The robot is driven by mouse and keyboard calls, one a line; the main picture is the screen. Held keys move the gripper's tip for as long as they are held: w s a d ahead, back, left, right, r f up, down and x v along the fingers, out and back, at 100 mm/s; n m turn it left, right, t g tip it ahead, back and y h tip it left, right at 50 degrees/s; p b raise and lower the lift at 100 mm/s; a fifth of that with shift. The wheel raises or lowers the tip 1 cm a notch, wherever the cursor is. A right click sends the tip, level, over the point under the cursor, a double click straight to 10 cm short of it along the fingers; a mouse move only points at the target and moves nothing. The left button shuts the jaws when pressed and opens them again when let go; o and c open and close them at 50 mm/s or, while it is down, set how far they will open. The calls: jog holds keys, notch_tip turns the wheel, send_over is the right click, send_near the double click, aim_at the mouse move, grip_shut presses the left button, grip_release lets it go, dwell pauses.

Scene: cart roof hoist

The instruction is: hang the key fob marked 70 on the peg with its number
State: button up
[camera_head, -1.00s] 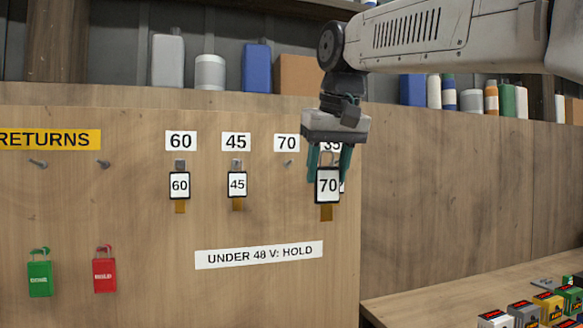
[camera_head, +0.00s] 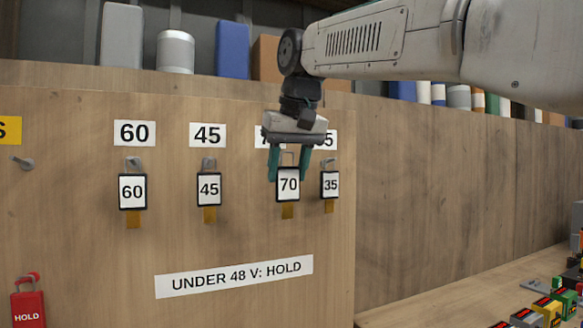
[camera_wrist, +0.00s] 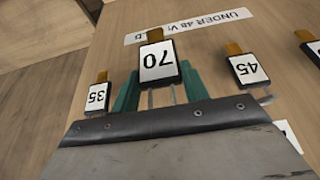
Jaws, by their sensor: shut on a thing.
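The key fob marked 70 (camera_head: 288,185) hangs upright between the fingers of my gripper (camera_head: 289,166), which is shut on the fob's metal loop. It also shows upside down in the wrist view (camera_wrist: 157,62), with the loop running back between the green fingers. In the head view the fob is in front of the board, below the number 70 label (camera_head: 262,136), which my gripper mostly covers. The 70 peg is hidden behind my gripper, so I cannot tell whether the loop touches it.
Fobs 60 (camera_head: 132,191), 45 (camera_head: 209,189) and 35 (camera_head: 330,185) hang on the wooden board (camera_head: 90,260), close on both sides of the held fob. A red HOLD tag (camera_head: 27,305) hangs lower left. A bench with small coloured boxes (camera_head: 550,308) is at right.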

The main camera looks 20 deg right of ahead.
jog(key=w, duration=0.7)
jog(key=shift+w+f, duration=0.25)
jog(key=shift+f, duration=0.2)
dwell(0.4)
dwell(0.5)
jog(key=o, duration=1.2)
jog(key=shift+c, duration=0.2)
